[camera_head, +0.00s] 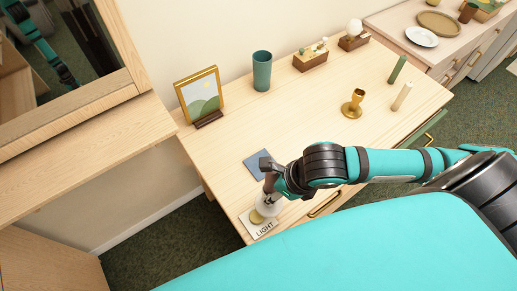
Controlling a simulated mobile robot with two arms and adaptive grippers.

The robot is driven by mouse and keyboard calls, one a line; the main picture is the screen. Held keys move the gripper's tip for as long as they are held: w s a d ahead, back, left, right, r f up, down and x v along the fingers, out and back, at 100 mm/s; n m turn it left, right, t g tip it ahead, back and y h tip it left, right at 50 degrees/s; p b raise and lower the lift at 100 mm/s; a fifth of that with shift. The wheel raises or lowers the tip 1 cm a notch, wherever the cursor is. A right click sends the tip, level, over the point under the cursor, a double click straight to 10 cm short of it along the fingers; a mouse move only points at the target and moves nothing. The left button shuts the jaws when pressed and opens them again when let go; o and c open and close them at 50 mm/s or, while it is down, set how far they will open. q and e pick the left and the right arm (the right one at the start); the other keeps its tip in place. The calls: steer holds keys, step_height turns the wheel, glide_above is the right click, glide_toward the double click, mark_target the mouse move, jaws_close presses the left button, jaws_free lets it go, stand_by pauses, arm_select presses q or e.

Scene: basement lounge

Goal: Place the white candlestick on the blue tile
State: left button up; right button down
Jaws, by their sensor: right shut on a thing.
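The blue tile (255,161) is a flat grey-blue square on the wooden tabletop, left of centre. My right gripper (268,192) is just in front of the tile and partly covers its near right side. It is shut on the white candlestick (270,207), which shows as a pale shape below the fingers, over the card marked LIGHT (260,228). The gripper hides much of the candlestick. I cannot tell whether its base touches the card. My left gripper is not in view.
A teal cup (262,71), framed picture (200,96) and wooden boxes (311,60) line the back. The middle of the tabletop (300,115) is clear.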

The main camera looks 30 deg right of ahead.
steer(key=w+b, duration=0.1)
steer(key=b, duration=0.1)
steer(key=w+b, duration=0.1)
steer(key=b, duration=0.1)
steer(key=w+d+f+b, duration=0.1)
steer(key=b, duration=0.1)
steer(key=shift+w+d, duration=0.1)
steer(key=shift+w, duration=0.2)
arm_select(q)
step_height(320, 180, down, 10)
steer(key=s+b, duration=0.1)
steer(key=b, duration=0.3)
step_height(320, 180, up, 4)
steer(key=p, duration=0.4)
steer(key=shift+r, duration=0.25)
arm_select(e)
steer(key=w+d+f, duration=0.2)
steer(key=w, duration=0.3)
steer(key=w+d+f, duration=0.1)
steer(key=w+d, duration=0.1)
steer(key=w, duration=0.4)
steer(key=shift+f, duration=0.4)
steer(key=c, duration=0.8)
jaws_free()
steer(key=shift+d, duration=0.1)
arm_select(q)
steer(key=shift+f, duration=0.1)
